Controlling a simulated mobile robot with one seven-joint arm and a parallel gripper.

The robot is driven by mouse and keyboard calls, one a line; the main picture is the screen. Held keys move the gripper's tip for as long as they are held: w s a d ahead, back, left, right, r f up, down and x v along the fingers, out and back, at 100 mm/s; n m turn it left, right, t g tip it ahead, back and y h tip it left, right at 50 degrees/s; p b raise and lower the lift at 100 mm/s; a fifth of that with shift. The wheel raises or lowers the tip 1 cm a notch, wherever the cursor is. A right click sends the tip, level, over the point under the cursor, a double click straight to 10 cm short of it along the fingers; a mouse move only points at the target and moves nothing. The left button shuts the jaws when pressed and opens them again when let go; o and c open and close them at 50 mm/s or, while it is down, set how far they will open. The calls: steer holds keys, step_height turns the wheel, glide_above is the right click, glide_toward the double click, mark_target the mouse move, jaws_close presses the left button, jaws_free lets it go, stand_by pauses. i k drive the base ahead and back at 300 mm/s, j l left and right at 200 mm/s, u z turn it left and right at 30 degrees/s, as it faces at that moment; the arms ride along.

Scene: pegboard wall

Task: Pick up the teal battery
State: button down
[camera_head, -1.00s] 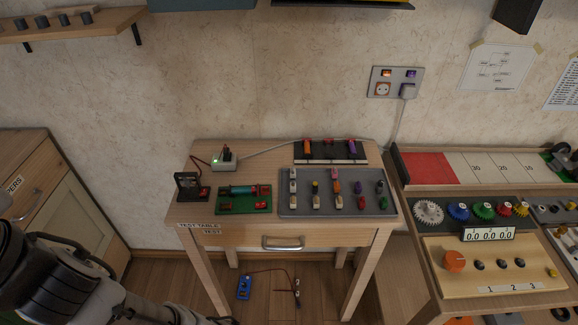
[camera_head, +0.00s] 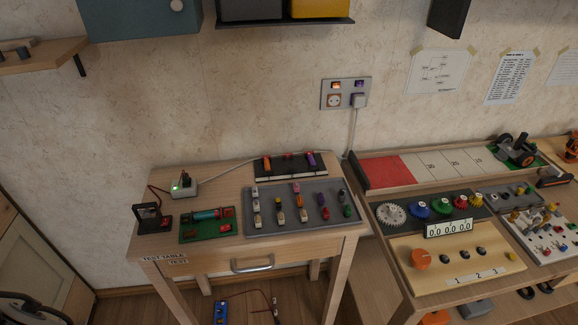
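The teal battery (camera_head: 206,215) lies on its side on a small green board (camera_head: 190,236) on the test table (camera_head: 170,250). Red parts sit at its right end and beside it on the board. It appears to rest in a holder, but it is too small to tell how it is held. My gripper is not in view. Only a dark part at the lower left edge shows, perhaps of my arm.
A grey tray (camera_head: 268,229) with several small parts lies right of the green board. Behind stand a black rack (camera_head: 290,174) and a white power box (camera_head: 184,188). A black device (camera_head: 150,217) stands at left. A workbench (camera_head: 455,255) is at right.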

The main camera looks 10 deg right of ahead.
mark_target(200, 216)
steer(key=i+l+u, duration=0.25)
steer(key=l+u, duration=0.25)
steer(key=u, duration=1.1)
steer(key=i+l, duration=0.05)
